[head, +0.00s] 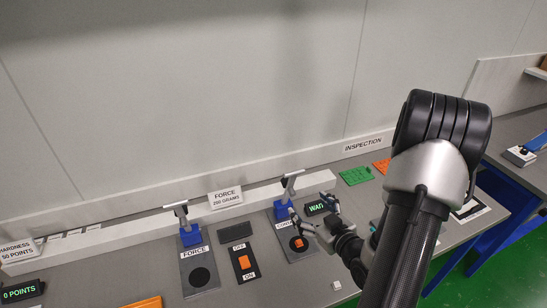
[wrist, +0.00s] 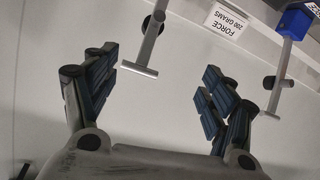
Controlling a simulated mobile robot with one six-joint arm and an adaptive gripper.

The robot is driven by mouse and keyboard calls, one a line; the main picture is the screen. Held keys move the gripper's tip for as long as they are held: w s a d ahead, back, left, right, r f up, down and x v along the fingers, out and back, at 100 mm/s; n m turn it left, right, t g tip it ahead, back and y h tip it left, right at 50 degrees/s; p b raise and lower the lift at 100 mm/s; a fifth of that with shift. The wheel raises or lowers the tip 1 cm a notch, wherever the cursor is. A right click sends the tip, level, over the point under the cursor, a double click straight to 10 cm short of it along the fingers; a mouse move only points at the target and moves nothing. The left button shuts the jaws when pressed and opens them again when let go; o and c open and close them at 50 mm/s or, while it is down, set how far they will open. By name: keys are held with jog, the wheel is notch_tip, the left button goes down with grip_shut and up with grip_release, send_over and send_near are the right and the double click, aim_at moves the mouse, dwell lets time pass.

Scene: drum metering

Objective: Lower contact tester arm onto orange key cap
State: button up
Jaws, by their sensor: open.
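The contact tester has a blue post (head: 282,209) and a raised grey arm with a T-shaped handle (head: 291,178) in the head view. In the wrist view its T-handle (wrist: 140,68) shows beyond and between my finger pads, apart from both. The orange key cap (head: 299,243) sits on a dark round pad on the tester's grey plate, below the raised arm. My gripper (head: 312,206) is open and empty beside the tester, near the handle; it also shows in the wrist view (wrist: 158,72). The key cap is not visible in the wrist view.
A force tester (head: 190,235) with its arm raised stands to the left, with an orange switch (head: 244,262) between. A display reading WAIT (head: 316,208) is close behind my gripper. A FORCE 200 GRAMS sign (head: 226,197) stands on the back ledge.

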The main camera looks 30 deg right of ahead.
jog(key=s+r+m+t+h+p, duration=0.1)
jog(key=s+r+m+t+h, duration=0.1)
jog(key=s+r+m+t, duration=0.15)
jog(key=n+b, duration=0.1)
jog(key=b, duration=0.8)
send_near(296, 173)
jog(key=shift+g, duration=0.35)
jog(key=b+x, duration=0.1)
jog(key=x, duration=0.6)
jog(key=b+x, duration=0.1)
jog(key=x, duration=0.2)
jog(key=shift+w+a+r+b, duration=0.15)
jog(key=shift+w+r+b, duration=0.2)
jog(key=shift+w+r, duration=0.05)
jog(key=shift+c, duration=0.2)
jog(key=c, duration=1.5)
